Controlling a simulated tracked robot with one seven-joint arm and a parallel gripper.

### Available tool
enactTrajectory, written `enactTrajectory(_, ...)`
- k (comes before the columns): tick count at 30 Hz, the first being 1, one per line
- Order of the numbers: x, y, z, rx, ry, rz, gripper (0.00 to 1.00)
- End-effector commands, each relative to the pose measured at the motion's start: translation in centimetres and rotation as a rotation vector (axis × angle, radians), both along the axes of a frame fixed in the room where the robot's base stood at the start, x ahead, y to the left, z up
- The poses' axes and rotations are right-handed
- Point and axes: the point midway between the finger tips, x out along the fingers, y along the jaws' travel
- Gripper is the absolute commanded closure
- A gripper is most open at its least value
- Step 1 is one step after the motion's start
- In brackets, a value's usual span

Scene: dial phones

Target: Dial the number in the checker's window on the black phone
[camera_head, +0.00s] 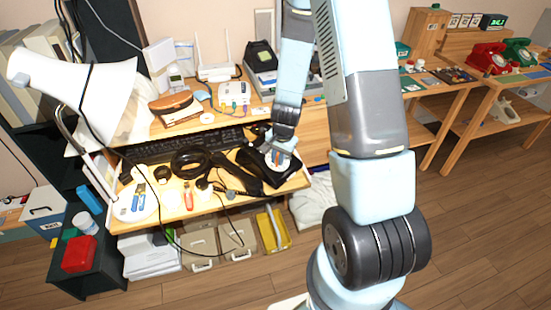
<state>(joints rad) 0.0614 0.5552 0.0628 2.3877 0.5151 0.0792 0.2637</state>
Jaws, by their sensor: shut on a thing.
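The black phone (253,169) sits on the desk's lower front shelf, near its right end. Its pale round dial (289,167) faces up and is partly hidden by my gripper. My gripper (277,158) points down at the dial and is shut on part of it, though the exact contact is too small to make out. A dark box with green lit characters (497,22), perhaps the checker's window, stands at the far back right. Its characters are too small to read.
Left of the phone lie a coiled black cable (190,160), a red-handled tool (188,196) and a keyboard (180,145). A white lamp (105,95) leans over the left end. Red (487,58) and green (518,50) phones stand on the right table.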

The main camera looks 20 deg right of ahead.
Motion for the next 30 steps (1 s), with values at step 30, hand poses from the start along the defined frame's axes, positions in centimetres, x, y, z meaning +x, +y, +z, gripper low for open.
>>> enactTrajectory(30,0.51,0.48,-0.6,0.0,0.0,0.002,1.0)
